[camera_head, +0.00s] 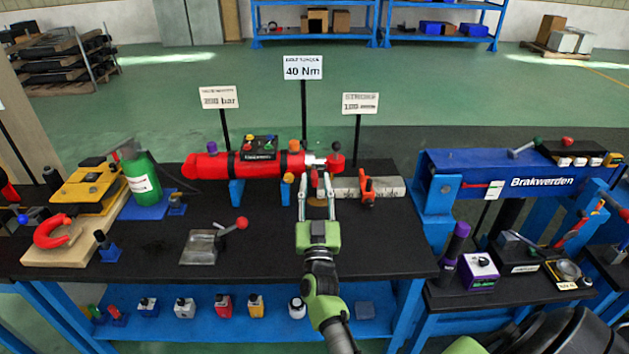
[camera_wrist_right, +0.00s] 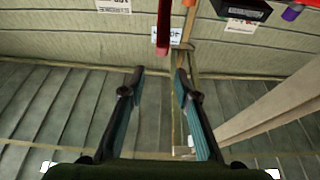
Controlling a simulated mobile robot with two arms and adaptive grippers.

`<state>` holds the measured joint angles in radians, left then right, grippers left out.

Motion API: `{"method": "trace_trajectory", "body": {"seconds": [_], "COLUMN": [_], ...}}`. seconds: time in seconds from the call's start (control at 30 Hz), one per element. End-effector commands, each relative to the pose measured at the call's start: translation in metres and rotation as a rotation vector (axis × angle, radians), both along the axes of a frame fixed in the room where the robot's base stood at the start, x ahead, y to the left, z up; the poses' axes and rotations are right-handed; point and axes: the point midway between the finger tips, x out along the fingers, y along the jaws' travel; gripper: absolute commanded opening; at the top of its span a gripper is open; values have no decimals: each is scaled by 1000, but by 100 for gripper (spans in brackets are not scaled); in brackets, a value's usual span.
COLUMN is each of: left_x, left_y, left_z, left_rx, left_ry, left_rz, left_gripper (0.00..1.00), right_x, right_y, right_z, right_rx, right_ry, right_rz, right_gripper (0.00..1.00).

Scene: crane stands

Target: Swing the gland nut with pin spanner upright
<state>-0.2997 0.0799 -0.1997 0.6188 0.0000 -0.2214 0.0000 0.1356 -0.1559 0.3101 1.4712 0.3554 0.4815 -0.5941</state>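The red cylinder (camera_head: 235,164) lies level on blue supports at the back of the black bench. At its right end is a silvery gland nut (camera_head: 314,160). A red bar that looks like the pin spanner (camera_head: 314,178) hangs below the nut. In the wrist view a red bar (camera_wrist_right: 163,30) ends just beyond my fingertips. My right gripper (camera_head: 317,185) is in front of the nut, its fingers spread on either side of the bar's lower end. In the wrist view the gripper (camera_wrist_right: 158,80) is open, with nothing between its fingers. My left gripper is not seen.
A red-knobbed post (camera_head: 336,152) stands at the rod end. An orange clamp-like tool (camera_head: 367,192) is close on the right. A grey block with a red-knobbed lever (camera_head: 205,245) is on the left. Signs on posts, such as 40 Nm (camera_head: 303,68), rise behind. The front of the bench is mostly clear.

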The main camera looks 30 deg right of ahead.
Motion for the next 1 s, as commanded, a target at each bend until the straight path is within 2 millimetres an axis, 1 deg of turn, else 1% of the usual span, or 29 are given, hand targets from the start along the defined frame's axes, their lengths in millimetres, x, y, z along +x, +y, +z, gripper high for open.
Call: {"method": "trace_trajectory", "body": {"seconds": [0.03, 0.33, 0.4, 0.53, 0.7, 0.83, 1.0], "left_x": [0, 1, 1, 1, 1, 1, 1], "left_y": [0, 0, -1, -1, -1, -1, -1], "left_z": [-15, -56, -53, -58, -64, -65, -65], "left_rx": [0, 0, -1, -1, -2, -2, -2], "left_ry": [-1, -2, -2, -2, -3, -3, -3], "left_rz": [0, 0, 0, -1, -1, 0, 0], "left_gripper": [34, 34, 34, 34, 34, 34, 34], "right_x": [0, 0, 14, 34, 52, 58, 59], "right_y": [0, 1, -8, -20, -31, -35, -36], "right_z": [-16, -59, -43, -34, -26, -21, -21], "right_rx": [0, -1, -3, -2, -1, -1, -1], "right_ry": [0, 1, -6, -3, -2, -2, 1], "right_rz": [1, 1, 0, 1, 1, 0, 1], "right_gripper": [29, 29, 29, 29, 29, 29, 29]}}
